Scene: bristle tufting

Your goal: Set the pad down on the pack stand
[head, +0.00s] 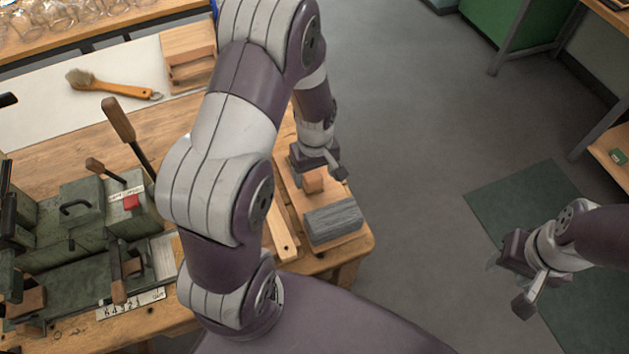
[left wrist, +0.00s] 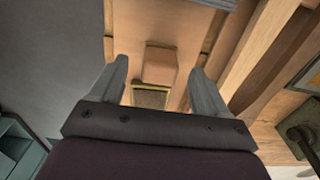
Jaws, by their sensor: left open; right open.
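A small tan wooden block (head: 314,181), which looks like the pad, stands on a light wooden board (head: 341,240), which looks like the pack stand. My left gripper (head: 318,170) is open just above the block. In the left wrist view the block (left wrist: 160,62) lies between the two spread fingers (left wrist: 160,80), with visible gaps at both sides. A yellow-edged dark patch (left wrist: 150,97) shows at its near end. A grey ribbed block (head: 333,221) lies on the same board. My right gripper (head: 508,285) is open and empty over the floor at the right.
A green machine with levers (head: 85,235) stands on the bench at the left. A wooden-handled brush (head: 112,86) and a wooden box (head: 188,55) lie on a white surface behind. A wooden strip (head: 279,230) lies beside the board.

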